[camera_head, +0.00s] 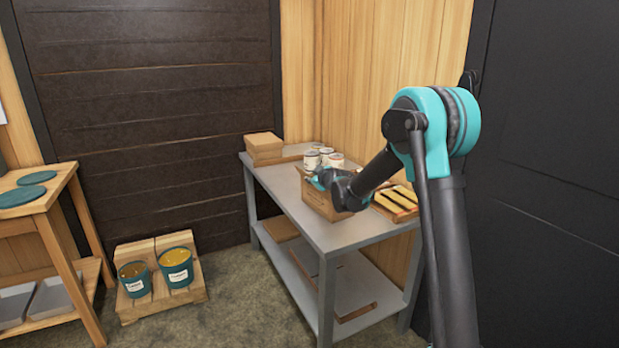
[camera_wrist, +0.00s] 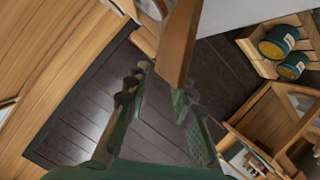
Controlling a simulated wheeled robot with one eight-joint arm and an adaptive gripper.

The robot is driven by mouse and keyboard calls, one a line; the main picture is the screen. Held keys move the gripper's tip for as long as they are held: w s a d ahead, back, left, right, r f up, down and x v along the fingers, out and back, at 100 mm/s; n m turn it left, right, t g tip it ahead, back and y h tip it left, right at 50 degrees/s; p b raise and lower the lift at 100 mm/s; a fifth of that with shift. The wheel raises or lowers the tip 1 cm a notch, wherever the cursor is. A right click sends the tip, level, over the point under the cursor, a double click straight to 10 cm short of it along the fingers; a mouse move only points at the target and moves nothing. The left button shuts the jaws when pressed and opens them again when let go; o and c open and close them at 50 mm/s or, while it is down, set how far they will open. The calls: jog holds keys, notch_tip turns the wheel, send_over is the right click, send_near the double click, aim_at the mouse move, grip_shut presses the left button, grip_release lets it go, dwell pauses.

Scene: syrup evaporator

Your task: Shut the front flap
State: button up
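A brown cardboard box (camera_head: 318,202) stands on the grey metal table, partly hidden by my arm and gripper (camera_head: 325,180), which is over its top. In the wrist view, a brown cardboard flap (camera_wrist: 178,45) reaches down from the top edge. Its lower end is close to the right fingertip of my gripper (camera_wrist: 158,88); I cannot tell whether they touch. The fingers are spread apart with a gap between them, and nothing is clasped. Which flap this is, and how the box's other flaps lie, is hard to tell.
Several cans (camera_head: 312,160) stand behind the box on the table (camera_head: 290,193). A wooden tray (camera_head: 396,204) with yellow-topped items lies right of it, and stacked boxes (camera_head: 263,147) lie at the far end. Two buckets (camera_head: 175,267) stand on a pallet.

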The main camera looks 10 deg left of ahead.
jog(key=shift+x, duration=2.05)
grip_shut()
